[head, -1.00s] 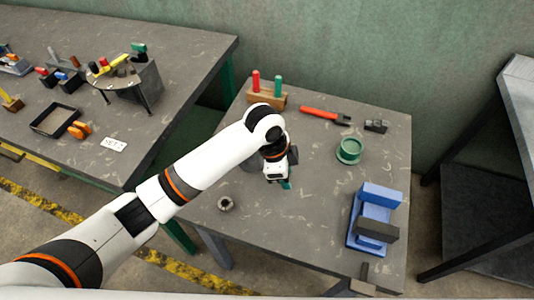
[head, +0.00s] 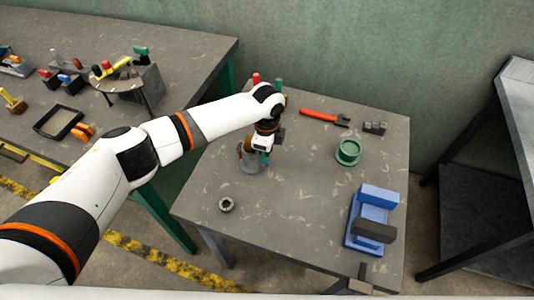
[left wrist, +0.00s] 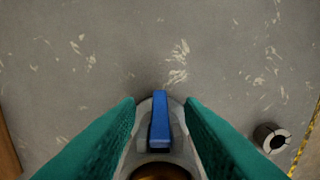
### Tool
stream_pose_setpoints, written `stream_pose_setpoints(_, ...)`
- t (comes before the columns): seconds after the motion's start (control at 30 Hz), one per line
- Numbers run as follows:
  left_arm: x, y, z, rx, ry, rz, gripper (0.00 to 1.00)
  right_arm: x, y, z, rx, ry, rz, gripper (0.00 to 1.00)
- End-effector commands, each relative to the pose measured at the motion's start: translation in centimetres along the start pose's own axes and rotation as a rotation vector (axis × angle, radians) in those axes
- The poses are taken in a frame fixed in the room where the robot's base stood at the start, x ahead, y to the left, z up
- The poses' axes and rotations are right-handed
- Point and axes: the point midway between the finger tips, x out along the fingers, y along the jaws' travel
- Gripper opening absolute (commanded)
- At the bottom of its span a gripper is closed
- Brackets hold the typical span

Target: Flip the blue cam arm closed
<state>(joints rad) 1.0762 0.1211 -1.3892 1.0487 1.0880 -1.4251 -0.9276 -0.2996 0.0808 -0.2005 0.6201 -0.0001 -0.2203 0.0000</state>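The blue cam arm (left wrist: 160,128) shows in the left wrist view as a bar on a grey, rounded fixture (left wrist: 176,118), with a brown round part below it. My left gripper (left wrist: 160,106) is open, its green fingers on either side of the cam arm with a gap to each. In the head view my left gripper (head: 258,157) is over the grey fixture (head: 248,166) near the left edge of the smaller table, and hides most of it. I cannot make out the cam arm there. My right gripper is not in view.
On this table (head: 300,208) are a grey ring (head: 226,204), a green ring-shaped part (head: 348,152), a red-handled tool (head: 320,115), a small dark block (head: 375,128) and a blue fixture (head: 367,220). The table's middle is clear. Another table with parts stands left.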

Motion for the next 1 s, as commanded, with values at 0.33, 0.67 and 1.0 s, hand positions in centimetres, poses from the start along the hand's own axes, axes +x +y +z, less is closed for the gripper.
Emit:
stream_pose_setpoints(0.33,2.8,0.0,0.0,0.0,0.001,0.0,0.35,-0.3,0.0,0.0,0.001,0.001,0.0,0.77)
stream_pose_setpoints(0.67,2.8,0.0,0.0,0.0,0.0,0.0,0.17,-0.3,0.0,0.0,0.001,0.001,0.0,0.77)
stream_pose_setpoints(1.0,2.9,0.0,0.0,0.003,0.064,-0.001,0.0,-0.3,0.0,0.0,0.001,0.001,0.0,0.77)
